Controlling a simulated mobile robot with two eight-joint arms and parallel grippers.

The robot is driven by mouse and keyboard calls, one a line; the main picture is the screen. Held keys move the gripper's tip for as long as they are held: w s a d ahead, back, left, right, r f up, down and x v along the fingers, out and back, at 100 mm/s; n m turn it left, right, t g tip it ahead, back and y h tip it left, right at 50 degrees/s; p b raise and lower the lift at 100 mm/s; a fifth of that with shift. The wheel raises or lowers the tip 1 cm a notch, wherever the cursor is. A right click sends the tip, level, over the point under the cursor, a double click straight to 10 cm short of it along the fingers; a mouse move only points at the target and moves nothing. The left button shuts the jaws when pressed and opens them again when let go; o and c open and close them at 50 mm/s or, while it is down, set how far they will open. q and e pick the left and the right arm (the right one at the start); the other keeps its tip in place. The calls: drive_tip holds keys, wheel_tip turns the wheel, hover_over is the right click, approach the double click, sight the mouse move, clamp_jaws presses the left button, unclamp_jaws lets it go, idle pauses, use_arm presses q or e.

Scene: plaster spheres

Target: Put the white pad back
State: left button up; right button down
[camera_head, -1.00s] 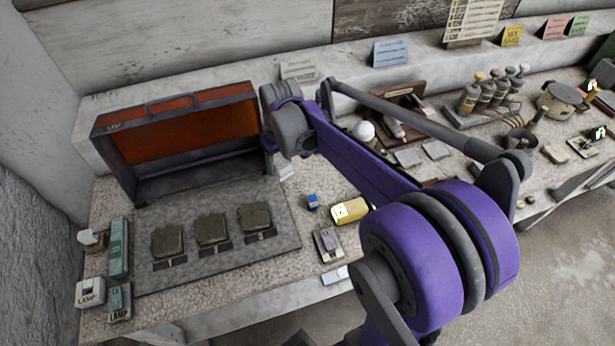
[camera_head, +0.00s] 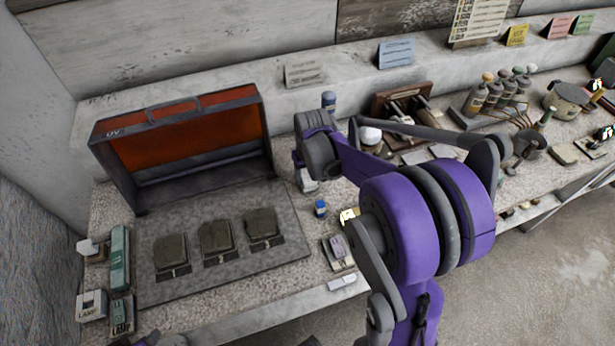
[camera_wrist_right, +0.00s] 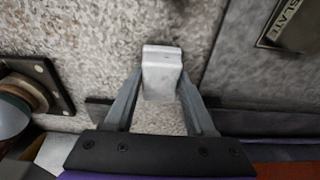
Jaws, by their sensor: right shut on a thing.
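My right gripper (camera_wrist_right: 161,84) is shut on a small white pad (camera_wrist_right: 161,68) in the right wrist view. The pad sits between the two grey fingertips, its far end reaching past them over the speckled tabletop (camera_wrist_right: 95,25). In the head view my right gripper (camera_head: 308,183) is low over the table, right of the UV box (camera_head: 190,143) and its grey slate (camera_head: 205,272). The pad is too small there to make out clearly. I cannot tell whether it touches the table.
Dark blocks (camera_head: 217,240) stand on the slate. A small blue bottle (camera_head: 320,209), a grey tray-like holder (camera_head: 338,252) and a white block (camera_head: 342,282) are near the front edge. A round-topped fixture (camera_wrist_right: 20,105) lies left of the gripper in the wrist view.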

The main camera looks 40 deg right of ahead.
drive_tip(key=shift+f, duration=0.4)
drive_tip(key=shift+f, duration=0.15)
drive_tip(key=shift+c, duration=1.2)
unclamp_jaws()
drive_tip(key=shift+r, duration=0.2)
wheel_tip(320, 180, up, 11)
drive_tip(key=s+p, duration=0.1)
drive_tip(key=s, duration=0.1)
drive_tip(key=s+a+f+n+t, duration=0.1)
drive_tip(key=s+a+f+t, duration=0.1)
drive_tip(key=s+a, duration=0.4)
drive_tip(key=s+a+f+n+t, duration=0.1)
drive_tip(key=s+a+f+n, duration=0.1)
drive_tip(key=s+a, duration=0.5)
drive_tip(key=a, duration=0.3)
drive_tip(key=shift+s+a+n+t+y, duration=0.15)
drive_tip(key=shift+a+n+t+y, duration=0.15)
drive_tip(key=shift+t, duration=0.1)
